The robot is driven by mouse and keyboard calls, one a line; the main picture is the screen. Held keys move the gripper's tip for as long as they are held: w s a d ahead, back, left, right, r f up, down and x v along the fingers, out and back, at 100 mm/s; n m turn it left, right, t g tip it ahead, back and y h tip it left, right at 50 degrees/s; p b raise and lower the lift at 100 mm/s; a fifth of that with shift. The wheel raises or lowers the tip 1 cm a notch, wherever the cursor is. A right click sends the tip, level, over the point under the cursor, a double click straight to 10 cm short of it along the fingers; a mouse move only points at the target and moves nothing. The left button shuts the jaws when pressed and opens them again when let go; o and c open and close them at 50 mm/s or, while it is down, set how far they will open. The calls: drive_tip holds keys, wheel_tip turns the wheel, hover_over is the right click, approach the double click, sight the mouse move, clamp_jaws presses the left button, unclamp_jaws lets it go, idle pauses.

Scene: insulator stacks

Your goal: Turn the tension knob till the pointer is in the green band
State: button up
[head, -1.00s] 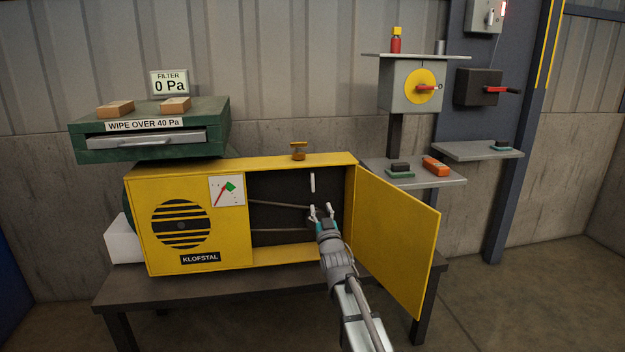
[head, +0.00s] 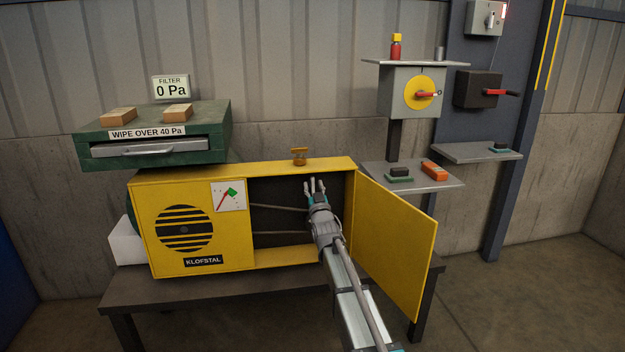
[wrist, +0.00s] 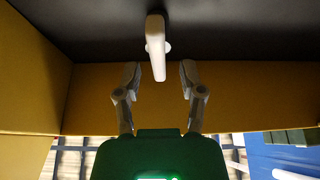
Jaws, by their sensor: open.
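A brass-coloured knob (head: 299,155) stands on top of the yellow KLOFSTAL cabinet (head: 215,255). The white gauge (head: 239,203) on its front has a red line slanting up to a green patch; it is too small to tell exactly where the pointer reads. My gripper (head: 317,183) is open inside the cabinet's open right part, below and right of the brass knob. In the wrist view, a white handle (wrist: 156,45) hangs on the dark back wall just beyond my parted, empty fingertips (wrist: 157,75). In the head view my gripper hides that handle.
The yellow cabinet door (head: 395,245) stands open close to the right of my arm. Two belts or rods (head: 280,207) cross the opening to the left. A green filter box (head: 215,140) sits behind at left; shelves with small blocks (head: 434,171) are at right.

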drive_tip(key=shift+x, duration=1)
clamp_jaws()
